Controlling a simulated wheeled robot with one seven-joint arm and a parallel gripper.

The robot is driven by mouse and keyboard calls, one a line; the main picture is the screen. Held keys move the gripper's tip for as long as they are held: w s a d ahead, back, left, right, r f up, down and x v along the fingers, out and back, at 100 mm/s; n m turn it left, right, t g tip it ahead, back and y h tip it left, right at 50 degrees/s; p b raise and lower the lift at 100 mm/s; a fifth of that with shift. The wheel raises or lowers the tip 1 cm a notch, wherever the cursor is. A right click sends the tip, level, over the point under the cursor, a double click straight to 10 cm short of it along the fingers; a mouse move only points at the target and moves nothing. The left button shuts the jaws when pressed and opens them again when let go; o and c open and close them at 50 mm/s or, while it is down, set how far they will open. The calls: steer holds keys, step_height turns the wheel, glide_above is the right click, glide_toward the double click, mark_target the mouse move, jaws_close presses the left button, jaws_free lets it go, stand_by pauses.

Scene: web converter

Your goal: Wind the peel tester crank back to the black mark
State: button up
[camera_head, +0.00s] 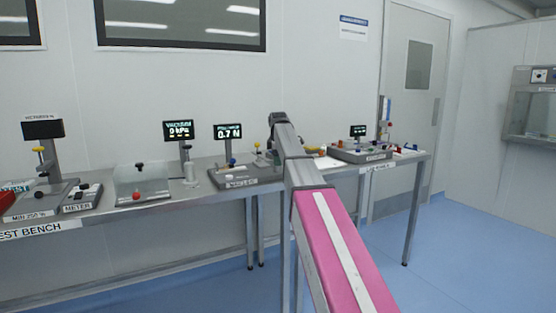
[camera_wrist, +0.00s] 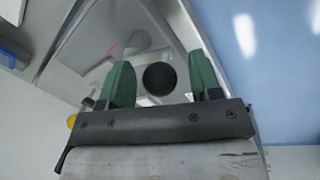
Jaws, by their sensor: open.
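In the wrist view, my gripper (camera_wrist: 159,66) is open, with a green finger on each side. A round black knob (camera_wrist: 160,79) shows in the gap between the fingers, apart from both in the picture. I cannot tell its depth or whether it belongs to the crank. In the head view, a small tester (camera_head: 240,178) with a display (camera_head: 228,131) reading 0.7 N stands on the bench, left of my arm. A larger device (camera_head: 362,153) with its own display stands to the right. My arm hides part of the bench. I cannot make out the crank or black mark.
The long metal bench (camera_head: 190,205) runs along the wall. A clear box (camera_head: 142,183) with black and red knobs and a vacuum display (camera_head: 178,130) stand left of the 0.7 N tester. A meter (camera_head: 82,197) stands further left. Open blue floor (camera_head: 460,250) lies right.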

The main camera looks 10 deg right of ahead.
steer(key=c, duration=0.9)
steer(key=shift+a, duration=0.1)
steer(key=m, duration=0.2)
steer(key=a+m, duration=0.1)
steer(key=shift+w+a+m+h, duration=0.15)
steer(key=shift+m+h, duration=0.15)
steer(key=shift+m, duration=0.1)
steer(key=m, duration=0.2)
steer(key=a+m, duration=0.1)
steer(key=shift+w+a+m+g+h, duration=0.1)
steer(key=shift+w+m+g+h, duration=0.2)
steer(key=m, duration=0.1)
steer(key=w+a+m, duration=0.1)
steer(key=m, duration=0.1)
steer(key=shift+g, duration=0.3)
steer(key=shift+w+a+m+g+h, duration=0.15)
steer(key=shift+w+m, duration=0.15)
steer(key=shift+m, duration=0.8)
steer(key=shift+w+a+m+g+h, duration=0.15)
steer(key=shift+w+m, duration=0.1)
steer(key=shift+m, duration=0.85)
